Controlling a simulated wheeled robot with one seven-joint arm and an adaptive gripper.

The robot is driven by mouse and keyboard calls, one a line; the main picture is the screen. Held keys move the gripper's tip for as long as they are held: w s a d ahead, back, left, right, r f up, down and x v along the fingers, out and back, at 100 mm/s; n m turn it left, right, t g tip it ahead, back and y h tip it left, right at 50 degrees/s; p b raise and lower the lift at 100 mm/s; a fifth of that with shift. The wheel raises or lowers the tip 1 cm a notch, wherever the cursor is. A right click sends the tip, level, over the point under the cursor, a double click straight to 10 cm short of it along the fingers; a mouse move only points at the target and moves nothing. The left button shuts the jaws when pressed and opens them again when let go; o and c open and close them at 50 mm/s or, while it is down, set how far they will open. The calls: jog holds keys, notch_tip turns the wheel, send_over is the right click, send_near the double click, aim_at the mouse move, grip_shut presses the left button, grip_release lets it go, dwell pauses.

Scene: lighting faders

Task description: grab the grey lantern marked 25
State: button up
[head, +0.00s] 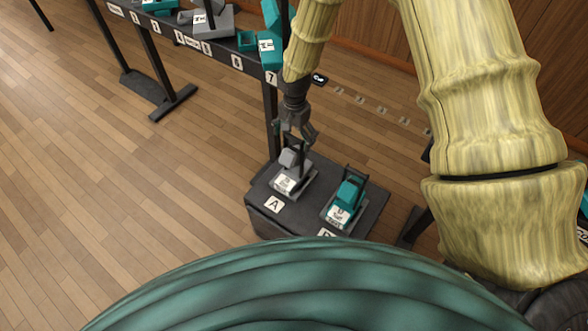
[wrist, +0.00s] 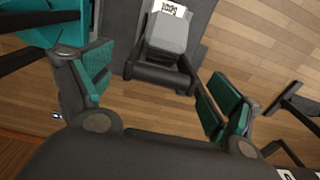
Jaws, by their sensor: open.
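A grey lantern (head: 289,160) stands upright on a dark platform (head: 262,217) near the card A, with a white label on its base. Its number is too small to read. In the wrist view the grey lantern (wrist: 170,35) has its dark bar handle toward me, between and slightly beyond my fingers. My gripper (head: 299,138) is directly above the lantern, pointing down. In the wrist view my gripper (wrist: 160,92) is open, with teal pads on either side of the handle and a visible gap to each.
A teal lantern (head: 348,194) stands right of the grey one on the same platform; a teal body (wrist: 45,20) shows close to my left finger. A numbered rail (head: 220,54) behind holds another grey lantern (head: 212,22) and teal ones. Open wooden floor lies left.

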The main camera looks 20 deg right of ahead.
aim_at(294, 149)
jog(key=shift+a+f+p, duration=0.1)
jog(key=shift+f+p, duration=0.25)
jog(key=shift+f, duration=1.9)
jog(key=shift+c, duration=0.2)
grip_shut()
